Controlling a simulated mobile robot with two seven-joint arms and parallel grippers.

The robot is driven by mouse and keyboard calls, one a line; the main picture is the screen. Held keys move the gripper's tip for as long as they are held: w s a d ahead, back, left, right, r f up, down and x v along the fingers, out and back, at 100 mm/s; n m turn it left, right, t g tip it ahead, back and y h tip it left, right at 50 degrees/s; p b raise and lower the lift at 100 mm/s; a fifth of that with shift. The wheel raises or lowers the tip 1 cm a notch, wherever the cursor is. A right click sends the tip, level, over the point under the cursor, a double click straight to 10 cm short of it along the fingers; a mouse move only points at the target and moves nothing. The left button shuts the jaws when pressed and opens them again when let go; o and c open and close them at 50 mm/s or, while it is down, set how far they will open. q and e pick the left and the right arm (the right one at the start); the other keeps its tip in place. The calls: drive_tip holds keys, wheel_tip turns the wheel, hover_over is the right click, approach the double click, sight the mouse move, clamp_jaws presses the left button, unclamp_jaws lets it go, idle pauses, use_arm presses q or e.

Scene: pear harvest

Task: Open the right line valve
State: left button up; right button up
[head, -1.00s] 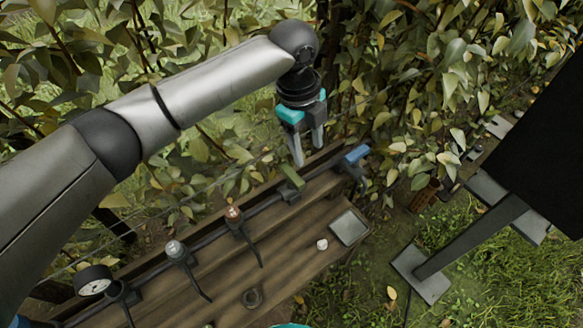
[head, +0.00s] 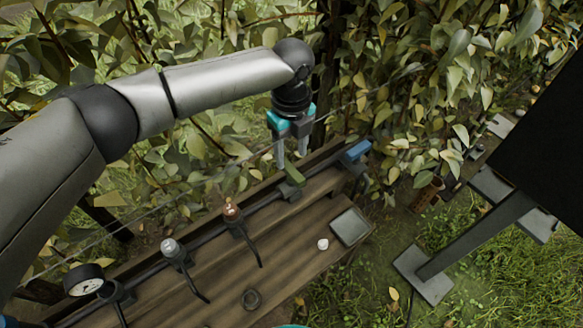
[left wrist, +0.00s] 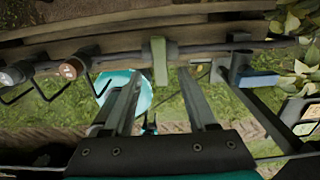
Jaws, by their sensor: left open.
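A dark pipe (head: 268,204) runs along the back of a wooden bench. A green valve handle (head: 294,177) sits on it right of the middle, and a blue handle (head: 355,151) sits at its right end. I cannot tell for sure which is the right line valve. My left gripper (head: 291,160) points down, open and empty, just above the green handle. In the left wrist view, the green handle (left wrist: 160,62) shows between the spread fingers (left wrist: 158,80), apparently untouched. The blue handle (left wrist: 257,80) is right of them. My right gripper is out of view.
A copper-topped fitting (head: 231,210), a silver-topped fitting (head: 170,248) and a gauge (head: 84,280) stand left along the pipe. Foliage is close behind.

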sight(291, 170)
use_arm(q)
wheel_tip(291, 170, down, 4)
drive_tip(key=shift+f+b, duration=0.1)
drive_tip(key=shift+b, duration=0.35)
drive_tip(key=shift+f, duration=0.4)
clamp_jaws()
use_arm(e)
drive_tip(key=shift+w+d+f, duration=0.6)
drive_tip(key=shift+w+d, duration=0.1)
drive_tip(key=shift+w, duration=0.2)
